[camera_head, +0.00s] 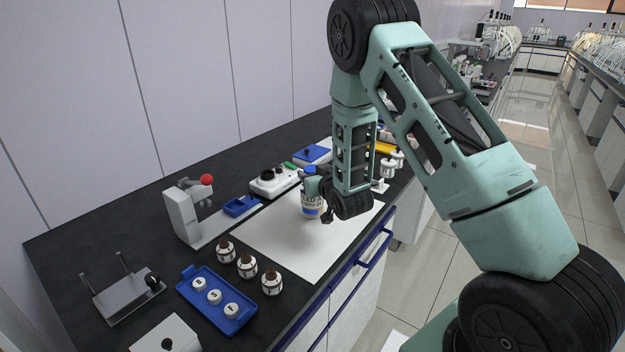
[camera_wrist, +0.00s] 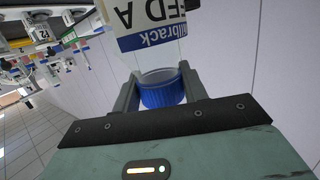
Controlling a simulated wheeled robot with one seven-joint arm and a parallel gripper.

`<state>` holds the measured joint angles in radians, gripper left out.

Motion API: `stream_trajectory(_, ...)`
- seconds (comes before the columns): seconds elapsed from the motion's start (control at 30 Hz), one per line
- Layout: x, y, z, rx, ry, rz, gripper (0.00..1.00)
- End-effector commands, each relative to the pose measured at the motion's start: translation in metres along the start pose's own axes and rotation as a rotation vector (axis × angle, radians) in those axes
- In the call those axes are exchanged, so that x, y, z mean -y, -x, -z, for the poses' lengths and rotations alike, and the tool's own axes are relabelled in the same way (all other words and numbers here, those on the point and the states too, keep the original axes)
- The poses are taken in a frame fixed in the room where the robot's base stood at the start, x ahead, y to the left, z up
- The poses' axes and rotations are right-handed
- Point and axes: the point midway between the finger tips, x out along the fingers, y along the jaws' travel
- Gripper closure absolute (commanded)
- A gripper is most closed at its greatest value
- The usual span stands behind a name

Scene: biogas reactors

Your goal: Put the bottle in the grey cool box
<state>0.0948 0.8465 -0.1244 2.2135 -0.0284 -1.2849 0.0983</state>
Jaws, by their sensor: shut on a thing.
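In the wrist view the two fingers of my gripper (camera_wrist: 160,92) stand either side of the blue cap (camera_wrist: 162,94), with the label (camera_wrist: 150,22) beyond. I cannot make out a grey cool box in either view.
The white sheet (camera_head: 275,240) is otherwise clear. To its left stand brown bottles (camera_head: 247,266), a blue tray (camera_head: 216,300) with white-topped vials, a grey stand with two posts (camera_head: 122,295) and a white device with a red knob (camera_head: 187,212). Behind are a white stirrer (camera_head: 273,182) and blue-topped box (camera_head: 313,153).

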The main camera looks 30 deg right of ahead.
Motion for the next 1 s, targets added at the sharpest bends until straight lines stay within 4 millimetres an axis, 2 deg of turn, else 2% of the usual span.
stream_trajectory(0.2, 0.0, -0.004, -0.018, -0.004, 0.0, -0.001, 1.0)
stream_trajectory(0.6, 0.0, -0.005, -0.022, -0.005, 0.0, 0.0, 1.0)
stream_trajectory(0.63, 0.0, -0.005, -0.022, -0.002, 0.0, 0.0, 0.49)
stream_trajectory(0.67, 0.0, -0.005, -0.022, -0.002, 0.0, 0.0, 0.41)
stream_trajectory(0.7, 0.0, -0.005, -0.022, -0.002, 0.0, 0.0, 0.35)
stream_trajectory(1.0, 0.0, -0.004, -0.02, -0.002, 0.0, 0.0, 0.35)
